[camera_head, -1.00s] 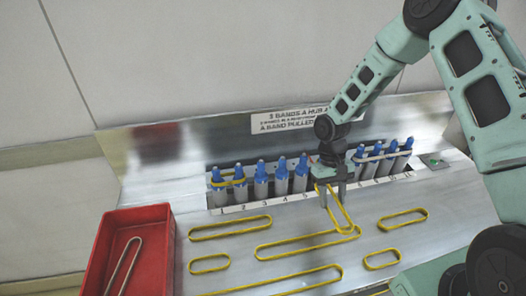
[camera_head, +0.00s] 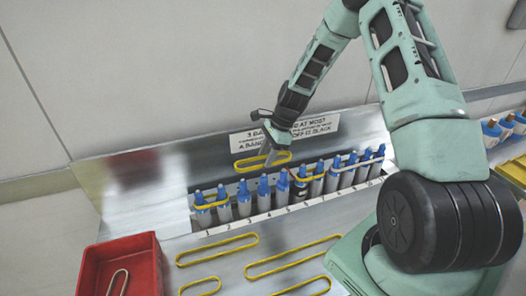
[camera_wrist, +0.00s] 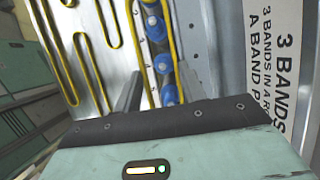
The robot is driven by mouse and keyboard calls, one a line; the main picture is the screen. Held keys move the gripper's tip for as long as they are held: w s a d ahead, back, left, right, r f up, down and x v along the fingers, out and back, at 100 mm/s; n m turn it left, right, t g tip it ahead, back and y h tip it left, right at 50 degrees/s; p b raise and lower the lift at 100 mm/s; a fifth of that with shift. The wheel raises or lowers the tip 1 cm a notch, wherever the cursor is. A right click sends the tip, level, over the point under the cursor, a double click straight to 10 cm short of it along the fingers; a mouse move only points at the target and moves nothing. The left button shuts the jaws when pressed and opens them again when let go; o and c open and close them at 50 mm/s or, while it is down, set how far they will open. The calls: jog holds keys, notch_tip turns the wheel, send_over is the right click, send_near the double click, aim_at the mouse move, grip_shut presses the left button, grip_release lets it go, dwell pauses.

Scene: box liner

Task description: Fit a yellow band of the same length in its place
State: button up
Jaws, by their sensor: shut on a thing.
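My gripper (camera_head: 268,158) is shut on a yellow band (camera_head: 246,168), held roughly level above the middle left of the hub row. In the wrist view, the held band (camera_wrist: 139,55) runs out past my gripper's fingers (camera_wrist: 160,88), with blue hub tops (camera_wrist: 163,63) seen between its two sides. The row of blue-topped hubs (camera_head: 264,188) stands in a slot. One yellow band (camera_head: 212,205) is around hubs at the left end; another yellow band (camera_head: 310,178) is around hubs right of the middle. A pale band (camera_head: 362,162) is on hubs farther right.
Several loose yellow bands (camera_head: 217,250) lie on the metal table in front of the hubs. A red bin (camera_head: 146,262) at the lower left holds a pale band (camera_head: 118,283). A sign (camera_head: 312,126) stands behind the row. My arm covers the right side.

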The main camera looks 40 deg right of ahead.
jog(key=shift+f+b, duration=3.1)
jog(key=shift+f, duration=1.5)
jog(key=o, duration=1)
jog(key=shift+o, duration=0.2)
jog(key=b+v, duration=0.3)
jog(key=v, duration=1.4)
jog(key=s+a+r+n+g+h, duration=0.1)
jog(key=s+a+n, duration=0.25)
jog(key=a, duration=0.45)
jog(key=s+a+r+n, duration=0.1)
jog(key=s+a+n, duration=0.1)
jog(key=a+n, duration=0.45)
jog(key=s+a+r+n+g+h, duration=0.1)
jog(key=s+a+n, duration=0.2)
jog(key=a, duration=0.6)
jog(key=s+a+n+h, duration=0.1)
jog(key=s+a+n, duration=0.4)
jog(key=s+n, duration=0.3)
jog(key=s+a+n, duration=0.5)
jog(key=s+n, duration=0.3)
jog(key=s, duration=0.4)
jog(key=shift+t+h, duration=0.4)
